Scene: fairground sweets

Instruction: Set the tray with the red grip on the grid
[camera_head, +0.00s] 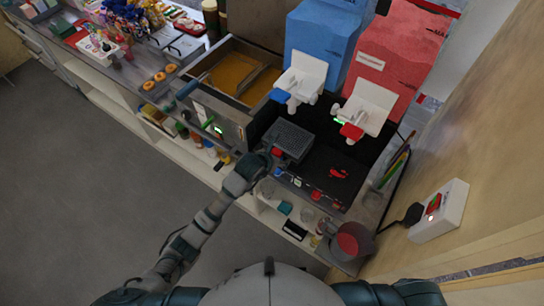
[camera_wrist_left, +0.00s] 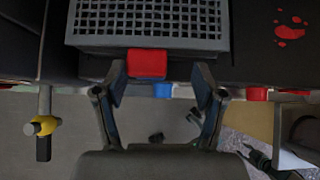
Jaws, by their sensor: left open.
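A dark grey tray with a meshed top (camera_head: 290,139) lies on the black counter below the blue dispenser, and its mesh fills the top of the left wrist view (camera_wrist_left: 148,18). Its red grip (camera_wrist_left: 147,63) sticks out from the front edge; it also shows in the head view. My left gripper (camera_wrist_left: 160,82) is open, its fingers on either side of the red grip, which lies slightly left of centre. I cannot tell whether the fingers touch it. In the head view this gripper (camera_head: 268,158) is at the counter's front edge. My right gripper is out of view. No separate grid is clear.
Red splashes (camera_head: 338,173) mark the black surface to the right. A fryer-like basin (camera_head: 235,75) stands left. A red-topped pot (camera_head: 350,243) is at the front right.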

